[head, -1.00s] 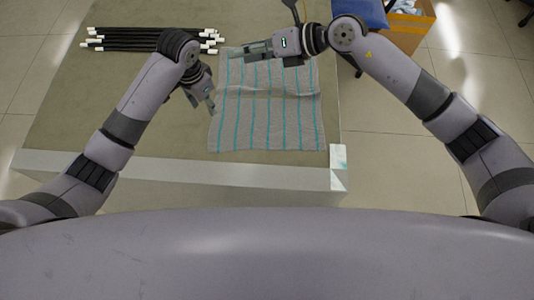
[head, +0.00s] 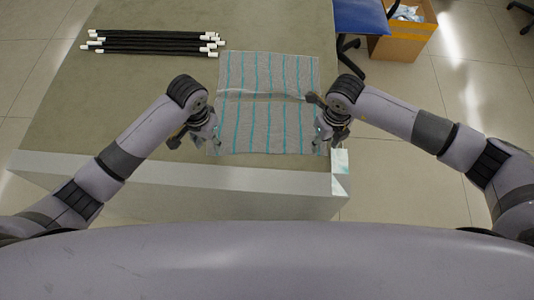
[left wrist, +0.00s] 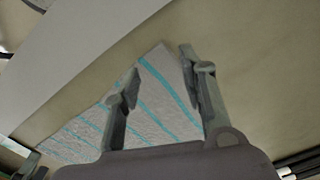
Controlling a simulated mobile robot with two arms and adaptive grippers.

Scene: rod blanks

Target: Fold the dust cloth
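The dust cloth (head: 266,75), grey with teal stripes, lies on the table with a raised crease across its middle. My left gripper (head: 197,142) is at the cloth's near-left corner. The left wrist view shows its two fingers (left wrist: 160,64) spread apart, with a corner of the cloth (left wrist: 160,118) seen between and beyond them; I cannot tell whether they touch it. My right gripper (head: 326,140) is at the cloth's near-right corner. Its fingers are small and partly hidden by its own wrist, so its opening is unclear.
Several black rods with white ends (head: 150,41) lie at the table's far left. The table (head: 130,100) is bare between them and the near edge. A blue chair (head: 360,18) and a cardboard box (head: 405,40) stand beyond the table's right side.

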